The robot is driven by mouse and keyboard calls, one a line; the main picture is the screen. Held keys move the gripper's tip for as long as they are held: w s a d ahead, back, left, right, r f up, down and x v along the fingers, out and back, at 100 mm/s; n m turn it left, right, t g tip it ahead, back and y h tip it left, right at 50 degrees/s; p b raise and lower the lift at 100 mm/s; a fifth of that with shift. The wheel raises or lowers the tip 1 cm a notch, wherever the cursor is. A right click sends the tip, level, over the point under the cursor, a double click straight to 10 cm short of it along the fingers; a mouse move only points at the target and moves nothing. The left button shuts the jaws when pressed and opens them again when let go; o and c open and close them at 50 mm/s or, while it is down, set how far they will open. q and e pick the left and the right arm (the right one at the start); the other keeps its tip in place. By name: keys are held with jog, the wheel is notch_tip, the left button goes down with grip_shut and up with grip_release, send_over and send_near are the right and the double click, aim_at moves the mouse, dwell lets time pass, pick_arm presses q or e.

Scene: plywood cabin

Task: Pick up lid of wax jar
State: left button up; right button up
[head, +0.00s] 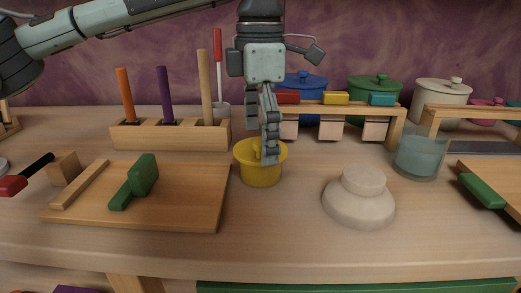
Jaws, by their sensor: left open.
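A small yellow jar (259,176), apparently the wax jar, stands on the wooden bench near the middle of the head view. Its yellow lid (246,151) sits on top, partly hidden by my gripper. My left gripper (268,160) points straight down, with its fingertips at the lid, slightly right of the lid's middle. It is open. I cannot tell whether the fingers touch the lid or its knob. My right gripper is not in view.
A wooden block with upright sticks (170,135) stands left behind the jar. A board with a green tool (135,185) lies at left. A pale rounded stone-like piece (358,203) and a glass cup (420,158) stand at right. A low rack and lidded pots stand behind.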

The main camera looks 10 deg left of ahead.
pick_arm(q)
jog(key=shift+c, duration=0.6)
jog(key=c, duration=1.1)
jog(key=shift+o, duration=0.2)
jog(key=shift+r, duration=0.2)
